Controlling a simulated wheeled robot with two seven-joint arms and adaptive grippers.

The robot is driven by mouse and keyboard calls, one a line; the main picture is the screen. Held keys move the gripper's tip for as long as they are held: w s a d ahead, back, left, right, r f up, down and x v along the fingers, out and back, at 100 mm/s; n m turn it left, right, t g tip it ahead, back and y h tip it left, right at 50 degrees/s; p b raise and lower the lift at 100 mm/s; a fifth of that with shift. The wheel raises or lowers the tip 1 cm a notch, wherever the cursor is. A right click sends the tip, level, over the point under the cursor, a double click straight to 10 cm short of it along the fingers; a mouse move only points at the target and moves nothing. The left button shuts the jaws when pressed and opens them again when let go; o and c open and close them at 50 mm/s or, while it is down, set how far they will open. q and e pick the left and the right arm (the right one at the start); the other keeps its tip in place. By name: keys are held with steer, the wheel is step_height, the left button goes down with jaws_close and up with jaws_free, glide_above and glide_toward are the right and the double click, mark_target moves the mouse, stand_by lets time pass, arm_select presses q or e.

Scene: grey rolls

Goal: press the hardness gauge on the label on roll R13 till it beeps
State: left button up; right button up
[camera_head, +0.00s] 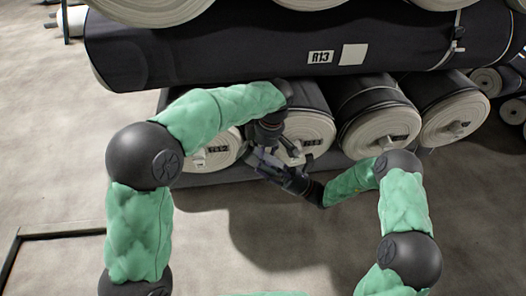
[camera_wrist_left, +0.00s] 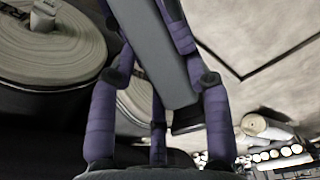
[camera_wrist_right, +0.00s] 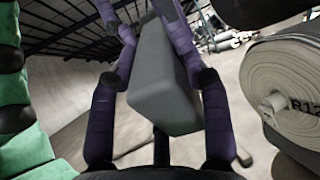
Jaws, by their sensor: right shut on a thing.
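Roll R13 (camera_head: 210,50) is a long dark roll lying across the top of the head view. Its black-on-white R13 tag (camera_head: 320,57) sits beside a plain white square label (camera_head: 354,54). A grey block, the hardness gauge (camera_wrist_right: 165,85), is between the fingers of my right gripper (camera_wrist_right: 160,45), which is shut on it. My left gripper (camera_wrist_left: 155,30) also has the grey gauge (camera_wrist_left: 155,45) between its fingers; whether it grips is unclear. Both grippers meet in front of the lower rolls, below R13 and apart from its label; in the head view my right gripper (camera_head: 280,168) points up-left.
Several cream-ended rolls (camera_head: 378,130) lie in a row under R13, close behind my grippers. The concrete floor (camera_head: 60,160) is bare at left, with a dark frame (camera_head: 60,232) at the lower left.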

arm_select(q)
steer(key=shift+w, duration=0.1)
arm_select(e)
steer(key=o, duration=1.1)
steer(key=shift+s, duration=0.1)
steer(key=shift+o, duration=0.2)
